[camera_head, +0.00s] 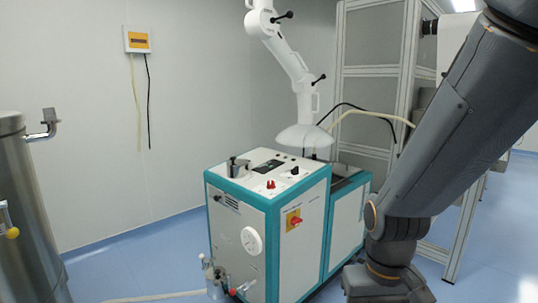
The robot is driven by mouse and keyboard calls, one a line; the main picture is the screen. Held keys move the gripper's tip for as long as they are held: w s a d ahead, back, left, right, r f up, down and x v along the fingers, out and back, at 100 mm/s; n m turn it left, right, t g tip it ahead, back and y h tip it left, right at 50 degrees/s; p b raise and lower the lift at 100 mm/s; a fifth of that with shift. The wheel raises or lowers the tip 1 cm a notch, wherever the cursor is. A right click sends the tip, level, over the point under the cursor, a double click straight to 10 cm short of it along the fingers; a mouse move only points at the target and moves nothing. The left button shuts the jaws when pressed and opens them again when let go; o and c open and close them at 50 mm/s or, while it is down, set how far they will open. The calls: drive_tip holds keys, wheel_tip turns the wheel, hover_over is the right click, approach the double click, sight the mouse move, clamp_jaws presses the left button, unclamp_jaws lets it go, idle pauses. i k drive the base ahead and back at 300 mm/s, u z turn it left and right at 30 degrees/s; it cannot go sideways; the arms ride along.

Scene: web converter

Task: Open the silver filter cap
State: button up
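A teal and white machine (232,222) stands on the floor in the middle of the view. A small silver metal fitting (238,169) sits at the left of its top panel, with a dark part on it. It may be the silver filter cap, but it is too small to tell, and I cannot tell whether it is open. My dark grey arm crosses the right side, apart from that fitting. Its lower end runs out at the bottom edge, and my gripper does not show.
A white jointed extraction arm with a hood (304,137) hangs over the machine's back. A steel tank (30,215) stands at far left. A metal-framed rack (372,70) is behind. Hoses and a small metal part (214,276) are at the machine's lower left.

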sight(233, 161)
drive_tip(key=z, duration=0.25)
drive_tip(key=i, duration=0.7)
drive_tip(key=u, duration=0.45)
drive_tip(key=i, duration=0.8)
drive_tip(key=u, duration=0.65)
